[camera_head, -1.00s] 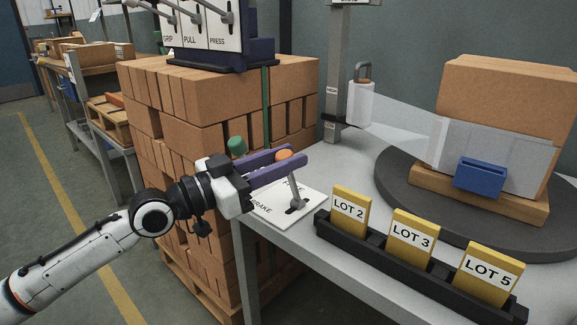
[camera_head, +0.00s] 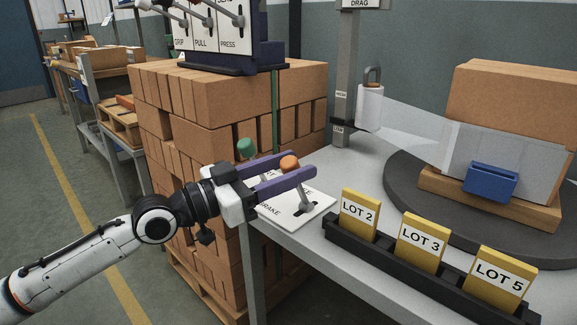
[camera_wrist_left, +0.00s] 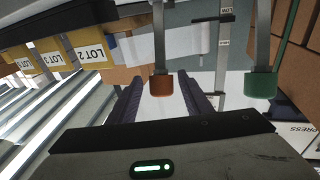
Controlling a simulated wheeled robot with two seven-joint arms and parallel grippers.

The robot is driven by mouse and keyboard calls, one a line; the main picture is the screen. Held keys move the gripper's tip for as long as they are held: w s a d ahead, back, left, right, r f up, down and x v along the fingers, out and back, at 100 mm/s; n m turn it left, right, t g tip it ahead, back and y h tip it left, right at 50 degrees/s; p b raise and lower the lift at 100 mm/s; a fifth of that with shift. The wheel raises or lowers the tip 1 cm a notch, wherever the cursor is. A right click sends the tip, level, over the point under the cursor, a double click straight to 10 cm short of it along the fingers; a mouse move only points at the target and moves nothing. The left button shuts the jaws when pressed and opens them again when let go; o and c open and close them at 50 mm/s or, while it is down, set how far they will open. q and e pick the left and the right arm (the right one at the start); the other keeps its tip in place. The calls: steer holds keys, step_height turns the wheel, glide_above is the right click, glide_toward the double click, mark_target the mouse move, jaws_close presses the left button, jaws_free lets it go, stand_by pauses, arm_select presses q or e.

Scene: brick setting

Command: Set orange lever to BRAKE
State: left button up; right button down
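The orange lever knob (camera_head: 289,162) tops a grey stem rising from a slot in the white plate (camera_head: 318,205) on the table corner. The stem leans slightly left and stands at the plate's far part; the BRAKE label, partly hidden by my gripper, is at the near left. My left gripper (camera_head: 303,164) is open, its purple fingers one on either side of the knob. In the left wrist view the orange knob (camera_wrist_left: 161,86) hangs between the spread fingers (camera_wrist_left: 161,80), with gaps showing on both sides. My right gripper is out of view.
A green knob (camera_head: 246,147) stands just behind my left gripper; it also shows in the left wrist view (camera_wrist_left: 261,84). A black rack (camera_head: 375,251) with yellow lot cards lies to the right. A turntable (camera_head: 400,195) carries wrapped bricks. Stacked bricks (camera_head: 190,100) stand behind.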

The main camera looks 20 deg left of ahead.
arm_select(q)
steer(key=shift+r, duration=0.1)
steer(key=shift+s+a, duration=0.35)
steer(key=p+v, duration=0.6)
steer(key=v, duration=0.3)
steer(key=shift+s, duration=0.2)
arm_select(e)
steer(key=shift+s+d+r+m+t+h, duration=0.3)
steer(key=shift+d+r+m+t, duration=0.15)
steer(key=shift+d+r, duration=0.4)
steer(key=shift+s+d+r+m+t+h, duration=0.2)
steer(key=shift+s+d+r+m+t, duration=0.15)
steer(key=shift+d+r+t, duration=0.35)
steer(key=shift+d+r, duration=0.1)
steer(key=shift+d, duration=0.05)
